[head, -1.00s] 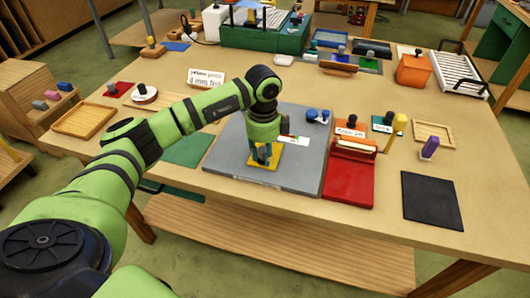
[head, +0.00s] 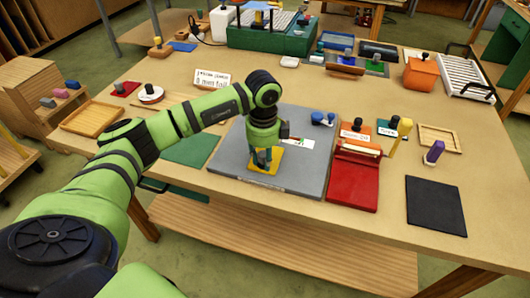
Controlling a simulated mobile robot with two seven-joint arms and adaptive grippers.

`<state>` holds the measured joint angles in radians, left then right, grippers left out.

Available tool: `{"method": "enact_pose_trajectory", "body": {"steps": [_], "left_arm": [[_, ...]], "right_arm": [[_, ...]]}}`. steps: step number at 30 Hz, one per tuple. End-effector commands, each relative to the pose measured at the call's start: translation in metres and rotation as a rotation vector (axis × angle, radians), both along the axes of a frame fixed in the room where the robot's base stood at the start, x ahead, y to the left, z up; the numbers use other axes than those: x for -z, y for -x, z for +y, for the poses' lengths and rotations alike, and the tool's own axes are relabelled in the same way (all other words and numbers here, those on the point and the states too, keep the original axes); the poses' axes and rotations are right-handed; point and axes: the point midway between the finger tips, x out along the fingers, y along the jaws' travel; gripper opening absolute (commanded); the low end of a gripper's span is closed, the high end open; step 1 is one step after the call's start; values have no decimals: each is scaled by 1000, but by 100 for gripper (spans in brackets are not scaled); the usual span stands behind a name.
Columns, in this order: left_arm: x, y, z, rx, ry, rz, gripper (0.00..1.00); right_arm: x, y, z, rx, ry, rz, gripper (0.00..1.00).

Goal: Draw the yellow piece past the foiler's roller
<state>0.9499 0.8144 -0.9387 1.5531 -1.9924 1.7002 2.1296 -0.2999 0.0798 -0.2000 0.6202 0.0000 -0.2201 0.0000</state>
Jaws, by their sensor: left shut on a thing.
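The yellow piece (head: 264,168) lies flat on the grey board (head: 232,170) in the middle of the table. My left gripper (head: 262,160) points straight down at it, its fingers shut on the piece. The fingers hide part of the piece. To the right stands a red device (head: 352,186) with a flat red bed and a pale bar (head: 358,148) across its far end. It looks like the foiler with its roller, but I cannot tell for sure. The piece is apart from it. My right gripper is not in view.
A white card (head: 299,143) and blue knobs (head: 322,118) sit on the board behind the gripper. Orange and green labelled blocks, a yellow-headed tool (head: 402,131) and a purple-handled tool (head: 433,153) stand right. A black mat (head: 435,206) lies front right.

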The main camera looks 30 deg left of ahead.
Motion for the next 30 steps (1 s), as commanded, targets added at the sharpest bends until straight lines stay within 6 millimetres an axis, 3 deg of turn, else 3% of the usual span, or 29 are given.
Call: {"method": "enact_pose_trajectory", "body": {"steps": [9,30], "left_arm": [[-3,10,-2,0,1,0,0],[-49,36,-8,-1,0,1,0]], "right_arm": [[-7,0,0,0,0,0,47],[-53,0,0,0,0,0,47]]}}
